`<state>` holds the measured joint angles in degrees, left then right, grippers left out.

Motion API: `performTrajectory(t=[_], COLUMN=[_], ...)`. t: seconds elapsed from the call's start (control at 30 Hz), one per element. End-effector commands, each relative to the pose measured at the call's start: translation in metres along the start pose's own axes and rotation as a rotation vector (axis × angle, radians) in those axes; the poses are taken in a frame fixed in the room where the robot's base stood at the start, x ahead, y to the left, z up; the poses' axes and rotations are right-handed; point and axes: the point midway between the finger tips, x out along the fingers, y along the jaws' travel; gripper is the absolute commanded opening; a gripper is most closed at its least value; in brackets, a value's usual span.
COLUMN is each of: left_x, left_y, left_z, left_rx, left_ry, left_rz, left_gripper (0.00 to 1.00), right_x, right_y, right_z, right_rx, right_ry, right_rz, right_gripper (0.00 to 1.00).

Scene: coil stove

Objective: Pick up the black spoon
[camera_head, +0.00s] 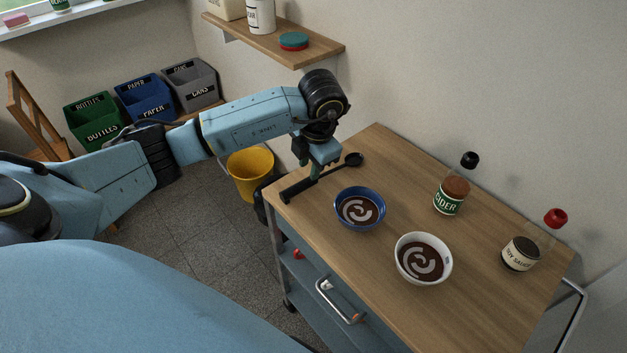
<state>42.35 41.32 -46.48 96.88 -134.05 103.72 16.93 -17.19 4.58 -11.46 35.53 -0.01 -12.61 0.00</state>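The black spoon (353,159) is at the back left part of the wooden tabletop. Its round bowl points right, and its thin handle runs left to my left gripper. My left gripper (301,188) reaches down from above at the table's left corner, its black finger part low over the wood beside the handle. The wrist and the dark fingers hide the handle's end. I cannot tell whether the fingers are open or shut, or whether they touch the handle. My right gripper is not in view.
A blue bowl (342,212) and a white bowl (409,271) with brown contents stand on the cart tabletop (470,290). A cider bottle (451,194) and a soy sauce bottle (520,254) stand to the right. A wall shelf (318,52) hangs behind my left wrist. A yellow bucket (249,172) stands below.

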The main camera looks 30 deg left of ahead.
Motion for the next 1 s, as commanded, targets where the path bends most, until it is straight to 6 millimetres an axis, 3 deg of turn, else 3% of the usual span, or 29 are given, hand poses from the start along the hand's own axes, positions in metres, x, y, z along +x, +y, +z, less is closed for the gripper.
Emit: performTrajectory(t=[0.17, 0.5, 0.77, 1.0], left_x=[0.012, 0.057, 0.06, 0.06], left_y=[-0.001, -0.003, -0.002, -0.002], left_z=[0.0, -0.002, -0.002, -0.002], left_rx=[0.001, 0.0, 0.001, 0.001], left_ry=[0.0, -0.001, -0.002, -0.002], left_rz=[-0.001, -0.002, -0.001, -0.001], left_gripper=[0.28, 0.28, 0.28, 0.0], right_x=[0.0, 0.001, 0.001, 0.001], right_y=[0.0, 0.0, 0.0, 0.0], right_z=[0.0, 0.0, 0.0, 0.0], right_rx=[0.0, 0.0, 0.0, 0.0], right_ry=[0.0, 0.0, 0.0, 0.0], right_rz=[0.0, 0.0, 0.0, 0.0], right_gripper=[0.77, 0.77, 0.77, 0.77])
